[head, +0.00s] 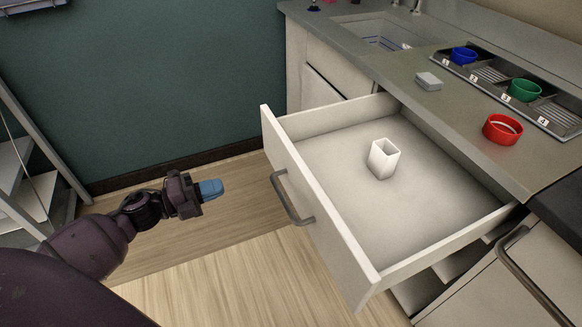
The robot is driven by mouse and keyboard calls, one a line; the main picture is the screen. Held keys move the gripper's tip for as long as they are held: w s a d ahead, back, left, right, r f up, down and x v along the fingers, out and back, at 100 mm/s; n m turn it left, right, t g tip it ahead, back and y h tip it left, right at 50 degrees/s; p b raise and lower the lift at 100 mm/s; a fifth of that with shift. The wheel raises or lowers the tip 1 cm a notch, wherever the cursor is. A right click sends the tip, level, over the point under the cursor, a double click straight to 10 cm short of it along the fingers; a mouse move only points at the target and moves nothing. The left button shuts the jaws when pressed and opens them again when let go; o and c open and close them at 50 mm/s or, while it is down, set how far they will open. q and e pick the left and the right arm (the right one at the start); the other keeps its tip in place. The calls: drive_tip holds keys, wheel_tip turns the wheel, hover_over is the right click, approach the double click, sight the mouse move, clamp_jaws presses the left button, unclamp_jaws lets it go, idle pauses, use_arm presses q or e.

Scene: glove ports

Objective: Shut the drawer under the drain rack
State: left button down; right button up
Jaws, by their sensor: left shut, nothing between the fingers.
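The white drawer (315,207) under the counter is pulled well out, its front panel facing lower left. Its grey bar handle (290,198) is on the front panel. A small white open-topped box (383,159) stands upright inside it. The drain rack (510,88) is a dark, numbered tray on the counter above, holding a blue cup (463,56) and a green cup (525,90). My left gripper (212,189) is shut and empty, left of the handle and apart from it. My right gripper is not in view.
A red ring-shaped cup (502,129) and a small grey block (428,81) sit on the counter (460,115). A sink (385,34) is at the back. A metal shelf frame (40,150) stands at the left. Wooden floor (230,240) lies clear before the drawer.

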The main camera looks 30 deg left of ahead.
sight(281, 167)
use_arm(q)
drive_tip(key=b+x, duration=0.1)
drive_tip(key=x, duration=1.2)
drive_tip(key=shift+w+d+b, duration=0.25)
drive_tip(key=shift+w+b, duration=0.05)
drive_tip(key=shift+w, duration=0.15)
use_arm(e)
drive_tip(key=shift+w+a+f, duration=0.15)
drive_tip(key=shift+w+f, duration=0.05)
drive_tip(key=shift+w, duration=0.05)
use_arm(q)
drive_tip(key=shift+d, duration=0.15)
